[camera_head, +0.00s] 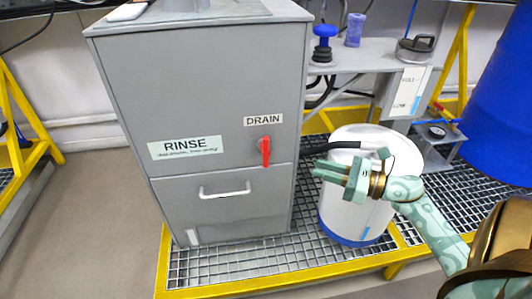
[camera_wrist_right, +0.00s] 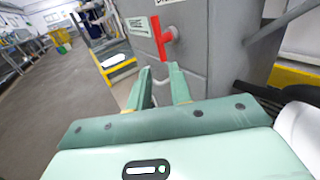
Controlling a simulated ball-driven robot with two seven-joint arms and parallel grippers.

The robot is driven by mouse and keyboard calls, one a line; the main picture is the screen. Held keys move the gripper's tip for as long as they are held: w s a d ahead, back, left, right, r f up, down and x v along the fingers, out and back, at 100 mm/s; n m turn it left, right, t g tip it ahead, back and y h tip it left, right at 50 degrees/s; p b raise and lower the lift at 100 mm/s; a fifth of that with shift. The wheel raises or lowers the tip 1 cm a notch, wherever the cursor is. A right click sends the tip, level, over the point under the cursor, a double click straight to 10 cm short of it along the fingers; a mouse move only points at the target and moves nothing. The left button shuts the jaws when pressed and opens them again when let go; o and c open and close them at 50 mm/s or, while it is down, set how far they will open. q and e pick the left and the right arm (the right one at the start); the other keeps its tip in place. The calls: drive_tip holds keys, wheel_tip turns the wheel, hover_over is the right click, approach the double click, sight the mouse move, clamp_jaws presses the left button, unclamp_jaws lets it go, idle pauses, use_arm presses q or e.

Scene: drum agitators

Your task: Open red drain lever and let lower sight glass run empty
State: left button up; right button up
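The red drain lever (camera_head: 265,150) is on the front of the grey rinse cabinet (camera_head: 205,100), below the DRAIN label (camera_head: 263,119). Its handle hangs down. It also shows in the right wrist view (camera_wrist_right: 160,36), beyond my fingers. My right gripper (camera_head: 325,170) is to the right of the lever, apart from it. Its fingers show a gap with nothing between them in the wrist view (camera_wrist_right: 161,78). A narrow pale strip (camera_head: 193,237) is low on the cabinet, and a blue strip (camera_head: 365,232) is low on the white drum. I cannot tell which is the lower sight glass.
The white drum (camera_head: 345,205) stands behind my right gripper, with a dark hose (camera_head: 340,146) at its top. A white handle (camera_head: 225,191) is below the lever. Yellow-edged grating (camera_head: 260,262) lies underneath. A blue barrel (camera_head: 500,110) stands at the right.

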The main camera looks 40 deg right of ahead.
sight(268, 154)
drive_tip(key=b+x, duration=0.3)
drive_tip(key=x, duration=1.2)
drive_tip(key=shift+w+f+b, duration=0.15)
drive_tip(key=shift+b, duration=0.25)
use_arm(q)
drive_tip(key=w+r+t, duration=0.1)
drive_tip(key=w+r, duration=0.6)
drive_tip(key=w, duration=0.3)
drive_tip(key=shift+d+r+m+t+y, duration=0.25)
drive_tip(key=shift+d+m+t+y, duration=0.05)
drive_tip(key=shift+d+t, duration=0.1)
use_arm(e)
drive_tip(key=shift+w+a, duration=0.2)
drive_tip(key=shift+w, duration=0.1)
clamp_jaws()
